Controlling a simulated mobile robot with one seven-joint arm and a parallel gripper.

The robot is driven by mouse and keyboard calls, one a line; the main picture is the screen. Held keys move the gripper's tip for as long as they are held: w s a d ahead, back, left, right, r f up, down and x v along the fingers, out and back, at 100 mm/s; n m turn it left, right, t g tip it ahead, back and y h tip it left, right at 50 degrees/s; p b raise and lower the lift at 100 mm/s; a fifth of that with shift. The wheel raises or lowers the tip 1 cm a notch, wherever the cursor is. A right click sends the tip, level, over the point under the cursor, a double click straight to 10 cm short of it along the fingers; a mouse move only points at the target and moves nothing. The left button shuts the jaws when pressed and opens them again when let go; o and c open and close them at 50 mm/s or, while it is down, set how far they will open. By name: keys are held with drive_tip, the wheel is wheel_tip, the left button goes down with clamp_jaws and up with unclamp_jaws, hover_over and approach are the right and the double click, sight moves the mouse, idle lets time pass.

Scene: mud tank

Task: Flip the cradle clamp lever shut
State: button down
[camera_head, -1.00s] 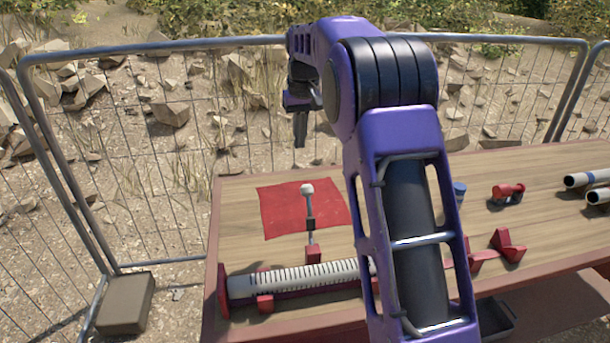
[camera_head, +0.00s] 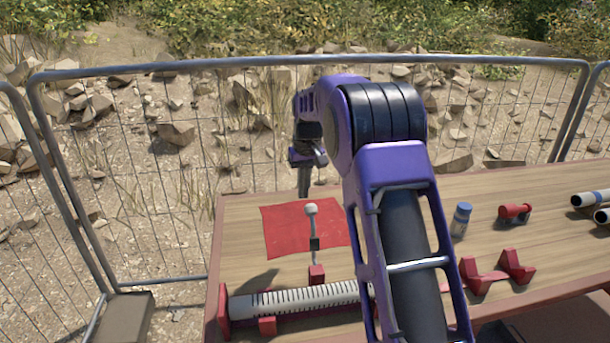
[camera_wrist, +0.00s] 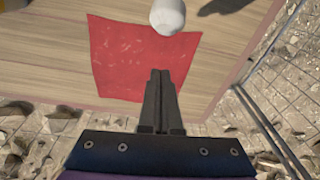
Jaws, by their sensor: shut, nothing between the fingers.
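The clamp lever (camera_head: 315,243) stands upright on a red base block (camera_head: 317,274), behind the slotted white tube. Its pale round knob (camera_head: 311,209) is at the top; it also shows at the top of the wrist view (camera_wrist: 168,16). The white tube (camera_head: 300,298) lies in red cradle supports (camera_head: 267,326) along the front of the table; my arm hides its right end. My gripper (camera_head: 304,192) is shut and empty, pointing down behind the lever. In the wrist view, its fingertips (camera_wrist: 160,74) are together, apart from the knob, over the red cloth.
A red cloth (camera_head: 283,235) lies flat on the wooden table (camera_head: 255,275). A blue-capped bottle (camera_head: 461,220), a red fitting (camera_head: 515,213), an empty red cradle (camera_head: 483,277) and pipes (camera_head: 592,199) lie to the right. A wire fence (camera_head: 200,150) stands behind.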

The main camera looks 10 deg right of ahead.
drive_tip(key=s, duration=0.3)
drive_tip(key=shift+s+d, duration=0.25)
drive_tip(key=shift+s, duration=0.15)
drive_tip(key=shift+s+a+r+b, duration=0.1)
drive_tip(key=shift+s+b, duration=0.1)
drive_tip(key=shift+b, duration=0.25)
drive_tip(key=shift+s+r+t, duration=0.1)
drive_tip(key=shift+s+t, duration=0.1)
drive_tip(key=shift+t, duration=0.2)
